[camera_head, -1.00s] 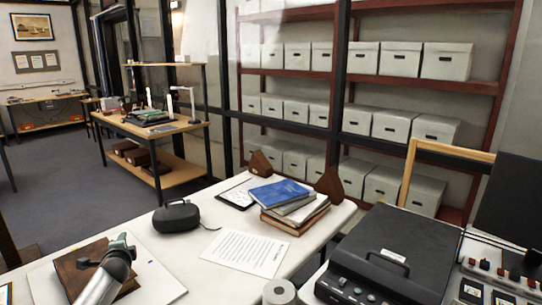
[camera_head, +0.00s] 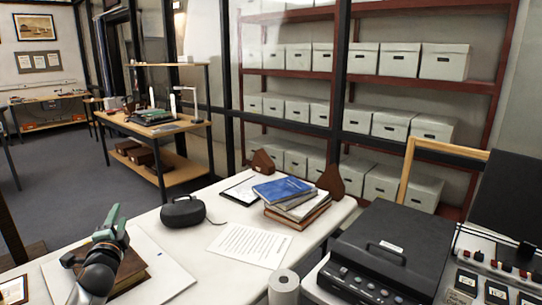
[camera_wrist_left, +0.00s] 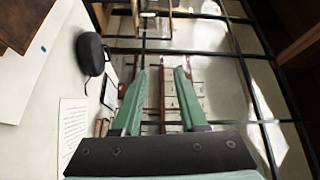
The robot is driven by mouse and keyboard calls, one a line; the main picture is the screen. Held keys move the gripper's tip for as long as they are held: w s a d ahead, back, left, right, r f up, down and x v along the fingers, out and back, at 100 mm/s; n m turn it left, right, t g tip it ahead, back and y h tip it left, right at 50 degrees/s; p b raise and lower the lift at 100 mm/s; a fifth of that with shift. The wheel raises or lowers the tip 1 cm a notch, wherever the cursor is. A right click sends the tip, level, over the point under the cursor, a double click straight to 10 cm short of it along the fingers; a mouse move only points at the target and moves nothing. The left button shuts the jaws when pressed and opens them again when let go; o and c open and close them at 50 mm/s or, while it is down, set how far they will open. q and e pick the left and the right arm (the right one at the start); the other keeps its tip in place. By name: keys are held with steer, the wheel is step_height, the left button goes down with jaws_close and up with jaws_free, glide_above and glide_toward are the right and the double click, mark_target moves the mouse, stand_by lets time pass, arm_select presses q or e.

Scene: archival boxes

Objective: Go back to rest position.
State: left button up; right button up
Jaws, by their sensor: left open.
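My left gripper (camera_head: 112,224) is at the lower left of the head view, raised in front of a brown book (camera_head: 132,268) on a white sheet (camera_head: 170,272) on the table. Its green fingers are spread and empty. In the left wrist view the open left gripper (camera_wrist_left: 159,72) has a clear gap between its fingertips, with shelving far behind. My arm hides part of the book. My right gripper is in neither view.
The white table (camera_head: 165,240) holds a black case (camera_head: 183,212), a printed page (camera_head: 250,246) and stacked books (camera_head: 297,208). A black scanner (camera_head: 392,250) and a paper roll (camera_head: 284,288) are at the right. Shelves of grey boxes (camera_head: 390,125) stand behind.

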arm_select(q)
steer(key=s+d+f+n+g+h, duration=0.25)
steer(key=s+d+f+n, duration=0.35)
steer(key=f, duration=0.6)
steer(key=s+d+f+n+g+h, duration=0.2)
steer(key=s+d+f+n+h, duration=0.15)
steer(key=s+d+f, duration=0.65)
steer(key=s+d+f+g, duration=0.1)
steer(key=s+f, duration=0.3)
steer(key=s, duration=0.4)
steer(key=s+d+f+n+g+h, duration=0.1)
steer(key=s+d+f, duration=0.2)
steer(key=s, duration=0.5)
steer(key=s+d+f+g, duration=0.1)
steer(key=s+d+f, duration=0.1)
steer(key=s+f, duration=0.3)
steer(key=s, duration=0.3)
steer(key=shift+s+d+f+n+g, duration=0.2)
steer(key=shift+s+f+n+g, duration=0.05)
steer(key=shift+f+n+g, duration=0.1)
